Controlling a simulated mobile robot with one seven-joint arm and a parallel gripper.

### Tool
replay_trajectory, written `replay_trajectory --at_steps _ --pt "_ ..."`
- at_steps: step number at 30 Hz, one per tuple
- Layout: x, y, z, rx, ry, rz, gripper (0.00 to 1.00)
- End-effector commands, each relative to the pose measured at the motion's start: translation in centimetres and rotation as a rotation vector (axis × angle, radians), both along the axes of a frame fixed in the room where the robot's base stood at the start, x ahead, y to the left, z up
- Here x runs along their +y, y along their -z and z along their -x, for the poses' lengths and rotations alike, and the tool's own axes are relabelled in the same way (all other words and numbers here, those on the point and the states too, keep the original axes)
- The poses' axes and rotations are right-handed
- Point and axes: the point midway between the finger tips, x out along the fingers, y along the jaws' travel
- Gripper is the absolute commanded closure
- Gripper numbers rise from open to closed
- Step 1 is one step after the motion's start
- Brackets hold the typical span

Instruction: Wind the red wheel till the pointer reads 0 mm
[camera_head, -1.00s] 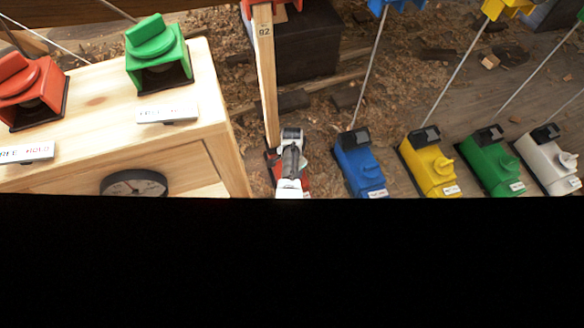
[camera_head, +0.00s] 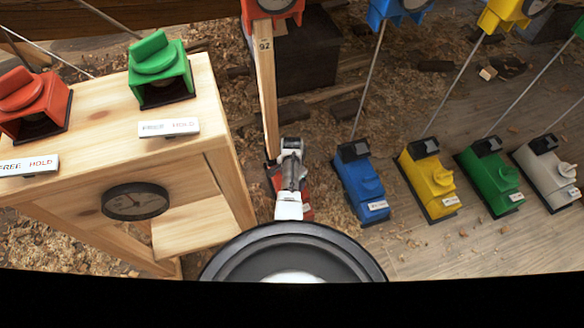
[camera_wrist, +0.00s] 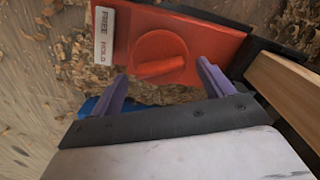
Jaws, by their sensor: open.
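A red floor unit (camera_head: 307,207) is partly hidden under my gripper (camera_head: 290,150) in the head view. In the wrist view the red unit (camera_wrist: 205,35) carries a round red knob (camera_wrist: 160,57) with a raised bar and a FREE/HOLD label (camera_wrist: 104,35). My gripper (camera_wrist: 163,82) is open, its purple fingers apart, with the knob just beyond and between the fingertips. I cannot tell whether they touch it. At the top of the head view, another red unit (camera_head: 287,12) with a cut-off round part sits on a wooden post. No readable mm pointer shows.
Blue (camera_head: 362,185), yellow (camera_head: 428,178), green (camera_head: 490,175) and white (camera_head: 546,170) units with rods stand in a row at right. A wooden bench (camera_head: 215,120) at left bears red (camera_head: 35,105) and green (camera_head: 160,68) knob units. A black dial (camera_head: 135,201) is on its front. Shavings litter the floor.

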Motion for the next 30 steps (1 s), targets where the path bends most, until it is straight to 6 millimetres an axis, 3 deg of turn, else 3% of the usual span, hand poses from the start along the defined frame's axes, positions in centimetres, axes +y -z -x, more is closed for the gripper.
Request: replay_trajectory --at_steps 9,15,21,29,30 --pt "0.1 -7.6 0.0 -0.004 -0.001 -0.001 0.20" --pt "0.0 -10.9 -0.1 -0.003 0.000 0.000 0.20" --pt "0.0 -12.2 0.0 -0.001 0.000 -0.001 0.20" --pt "0.0 -12.3 0.0 0.000 0.000 0.000 0.20" --pt "0.0 -12.3 0.0 0.000 -0.001 0.000 0.24"
